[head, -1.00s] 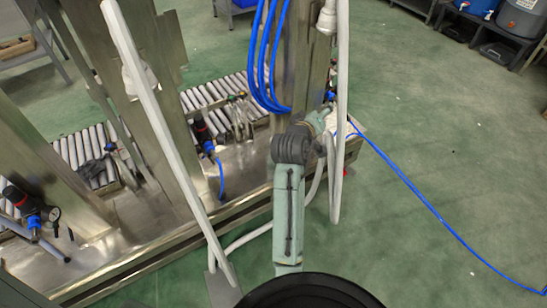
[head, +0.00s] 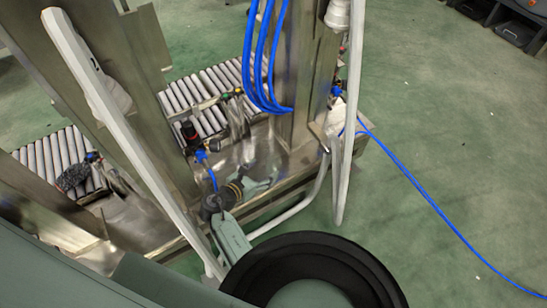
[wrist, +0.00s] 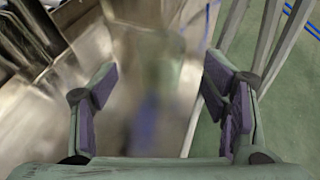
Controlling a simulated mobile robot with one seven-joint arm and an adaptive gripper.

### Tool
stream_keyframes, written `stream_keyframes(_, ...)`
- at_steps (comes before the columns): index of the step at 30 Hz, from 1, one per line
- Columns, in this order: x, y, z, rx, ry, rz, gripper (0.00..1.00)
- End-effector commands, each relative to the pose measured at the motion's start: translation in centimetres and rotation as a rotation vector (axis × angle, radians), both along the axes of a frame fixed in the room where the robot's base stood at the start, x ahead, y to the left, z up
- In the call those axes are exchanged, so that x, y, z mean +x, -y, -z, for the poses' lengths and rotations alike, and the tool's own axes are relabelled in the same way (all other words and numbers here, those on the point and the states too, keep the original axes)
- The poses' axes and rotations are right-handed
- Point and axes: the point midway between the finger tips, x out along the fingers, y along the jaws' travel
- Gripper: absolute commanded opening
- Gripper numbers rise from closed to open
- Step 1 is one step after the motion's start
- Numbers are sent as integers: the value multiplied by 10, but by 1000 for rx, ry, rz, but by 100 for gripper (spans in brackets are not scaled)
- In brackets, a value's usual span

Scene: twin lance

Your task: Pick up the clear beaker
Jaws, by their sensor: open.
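I cannot make out the clear beaker for certain in either view. In the wrist view my gripper (wrist: 160,82) is open, with its purple-padded fingers spread wide to the left and right. Between and beyond them lies a blurred metal surface with a hazy greenish patch and a bluish streak. I cannot tell whether either belongs to a clear vessel or is a reflection. In the head view my gripper (head: 257,184) is small and partly hidden by my wrist. It is over the metal bench (head: 265,150), near the front edge.
White pipes (head: 130,140) slant across the front of the bench, and another (head: 348,120) hangs at its right. Blue hoses (head: 262,60) hang by a metal post. Roller conveyors (head: 55,155) lie beyond. Green floor (head: 440,130) is open at right.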

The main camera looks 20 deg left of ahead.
Motion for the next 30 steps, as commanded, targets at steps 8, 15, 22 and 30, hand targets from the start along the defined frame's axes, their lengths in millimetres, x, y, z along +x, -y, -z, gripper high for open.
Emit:
stream_keyframes(8,30,10,10,3,0,4,68)
stream_keyframes(15,59,18,21,4,0,4,68)
stream_keyframes(22,61,19,22,4,0,3,68)
stream_keyframes(30,61,19,22,4,0,3,53)
